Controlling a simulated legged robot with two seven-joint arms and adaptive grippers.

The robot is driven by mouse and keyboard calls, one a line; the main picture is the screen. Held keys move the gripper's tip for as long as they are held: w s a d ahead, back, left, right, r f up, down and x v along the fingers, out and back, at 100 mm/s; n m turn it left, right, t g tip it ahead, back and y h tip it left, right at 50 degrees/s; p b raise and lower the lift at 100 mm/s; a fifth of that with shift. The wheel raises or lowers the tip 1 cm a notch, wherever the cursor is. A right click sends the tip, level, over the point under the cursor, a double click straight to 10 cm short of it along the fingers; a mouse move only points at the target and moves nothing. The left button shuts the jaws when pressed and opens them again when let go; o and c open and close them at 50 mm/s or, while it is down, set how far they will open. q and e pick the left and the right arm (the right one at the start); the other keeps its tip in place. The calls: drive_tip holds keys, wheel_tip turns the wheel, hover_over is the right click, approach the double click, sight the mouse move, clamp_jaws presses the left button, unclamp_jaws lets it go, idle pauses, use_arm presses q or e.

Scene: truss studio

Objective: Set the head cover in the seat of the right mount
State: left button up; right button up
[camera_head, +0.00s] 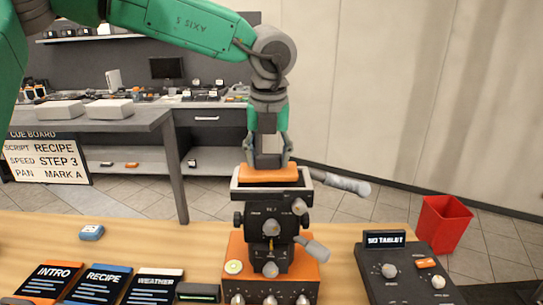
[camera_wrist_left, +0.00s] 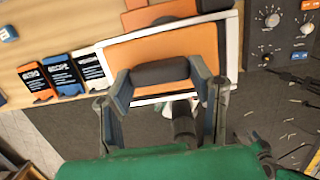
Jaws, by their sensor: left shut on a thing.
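The head cover (camera_head: 268,174) is an orange slab with a dark, rounded grip bar (camera_wrist_left: 160,73) on top. My left gripper (camera_head: 268,156) points down, its fingers closed on either side of the bar; it also shows in the wrist view (camera_wrist_left: 162,85). The cover is at the top of a black mount (camera_head: 268,220) with knobs on an orange base, within or just over its pale-rimmed seat. In the wrist view the orange surface lies inside the white rim (camera_wrist_left: 228,60). I cannot tell whether the cover touches the seat floor. My right gripper is not in view.
A grey handle (camera_head: 341,184) sticks out right of the mount's top, another (camera_head: 312,248) lower down. A dark control box (camera_head: 405,275) stands right. Cards (camera_head: 100,285) and a small blue object (camera_head: 91,232) lie left. A red bin (camera_head: 443,222) is on the floor.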

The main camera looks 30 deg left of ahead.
sight(279, 172)
use_arm(q)
drive_tip(key=shift+d+r+y, duration=0.15)
drive_tip(key=shift+d, duration=0.5)
drive_tip(key=shift+d+r+y, duration=0.15)
drive_tip(key=shift+d, duration=0.5)
drive_tip(key=shift+s+a+p, duration=0.1)
drive_tip(key=shift+a+p, duration=0.25)
drive_tip(key=shift+a, duration=0.15)
drive_tip(key=shift+a+f, duration=0.1)
drive_tip(key=shift+a, duration=0.1)
drive_tip(key=shift+d, duration=0.95)
drive_tip(key=shift+a+f, duration=0.35)
drive_tip(key=shift+a, duration=0.55)
drive_tip(key=shift+d, duration=0.6)
drive_tip(key=o, duration=1.6)
drive_tip(key=shift+a, duration=0.2)
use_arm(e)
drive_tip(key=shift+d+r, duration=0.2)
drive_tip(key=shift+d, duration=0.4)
